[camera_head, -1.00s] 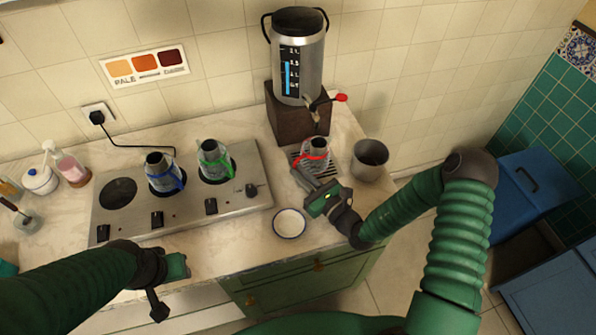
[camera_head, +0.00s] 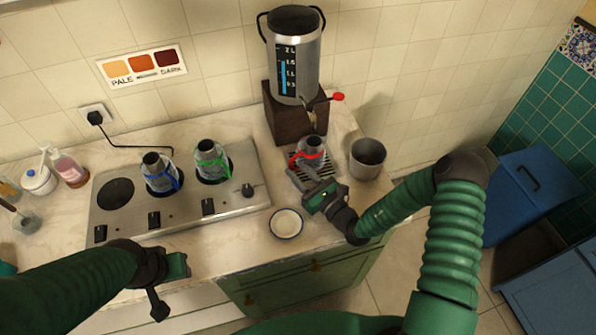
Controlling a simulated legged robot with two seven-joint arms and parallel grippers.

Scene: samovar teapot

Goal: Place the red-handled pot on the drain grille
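The red-handled pot (camera_head: 311,147) is a small steel pot with a red band and handle. It stands upright over the drain grille (camera_head: 327,162), under the samovar's tap. I cannot tell whether its base rests fully on the bars. My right gripper (camera_head: 311,187) reaches in from the right just in front of the pot, its fingers toward the pot's handle side. The small fingers and handle overlap, so its grip is unclear. My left gripper (camera_head: 172,284) hangs over the counter's front edge, away from the pot, with nothing seen in it.
The steel samovar (camera_head: 294,60) stands on a brown block (camera_head: 298,115) behind the grille. A metal bin (camera_head: 367,158) is right of it, and a white bowl (camera_head: 286,223) is in front. Blue-banded (camera_head: 160,174) and green-banded (camera_head: 212,161) pots stand on the stove (camera_head: 150,217).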

